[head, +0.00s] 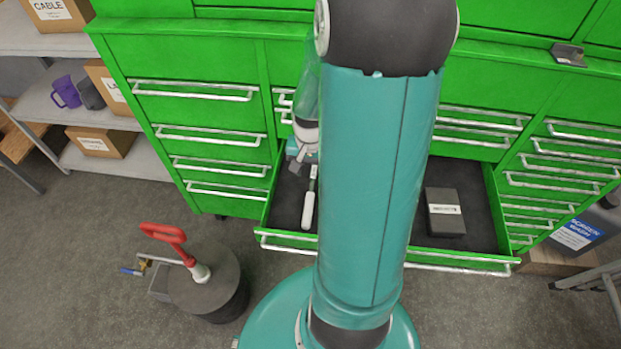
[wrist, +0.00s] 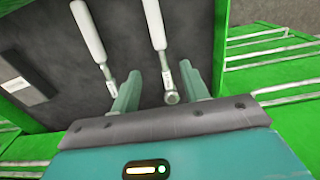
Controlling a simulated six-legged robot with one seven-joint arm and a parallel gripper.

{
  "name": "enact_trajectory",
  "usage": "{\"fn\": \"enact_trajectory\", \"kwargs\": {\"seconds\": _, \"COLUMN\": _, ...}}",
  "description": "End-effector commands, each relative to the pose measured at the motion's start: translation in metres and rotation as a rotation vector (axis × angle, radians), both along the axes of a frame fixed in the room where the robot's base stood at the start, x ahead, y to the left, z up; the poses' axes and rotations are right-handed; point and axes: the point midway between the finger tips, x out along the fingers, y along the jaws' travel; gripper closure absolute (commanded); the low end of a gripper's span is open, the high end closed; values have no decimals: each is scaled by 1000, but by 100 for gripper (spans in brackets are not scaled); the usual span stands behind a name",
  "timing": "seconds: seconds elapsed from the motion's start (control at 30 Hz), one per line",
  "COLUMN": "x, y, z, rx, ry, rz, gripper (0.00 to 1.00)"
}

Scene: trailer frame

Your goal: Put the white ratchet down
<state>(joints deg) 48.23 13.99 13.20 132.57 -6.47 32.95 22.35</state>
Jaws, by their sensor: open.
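Two ratchets with white handles show in the wrist view, both seeming to lie in the open drawer (head: 286,203). One white ratchet (wrist: 153,22) has its metal head between the fingers of my gripper (wrist: 160,72). The other white-handled ratchet (wrist: 88,30) lies to its left, its head just outside the left finger. My gripper is open, with a gap on each side of the ratchet between the fingers. In the head view one white handle (head: 308,210) shows in the left part of the drawer, below my gripper (head: 301,165). My arm hides the drawer's middle.
A dark box with a pale label (head: 445,212) lies in the drawer's right part. Green cabinet drawers (head: 205,100) surround the open one. Shelves (head: 105,150) stand further left.

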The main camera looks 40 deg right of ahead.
Motion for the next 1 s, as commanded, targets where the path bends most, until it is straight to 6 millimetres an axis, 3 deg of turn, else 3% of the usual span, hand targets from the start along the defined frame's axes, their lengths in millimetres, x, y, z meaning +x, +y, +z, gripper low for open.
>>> {"fn": "enact_trajectory", "kwargs": {"seconds": 0.33, "x": 2, "y": 3, "z": 18, "rx": -6, "ry": -5, "rz": 14, "gripper": 55}}
{"fn": "enact_trajectory", "kwargs": {"seconds": 0.47, "x": 10, "y": 20, "z": 44, "rx": -43, "ry": -28, "rz": 87, "gripper": 55}}
{"fn": "enact_trajectory", "kwargs": {"seconds": 0.73, "x": 19, "y": 97, "z": 135, "rx": -155, "ry": -143, "rz": 380, "gripper": 55}}
{"fn": "enact_trajectory", "kwargs": {"seconds": 1.0, "x": -8, "y": 179, "z": 210, "rx": -213, "ry": -306, "rz": 680, "gripper": 55}}
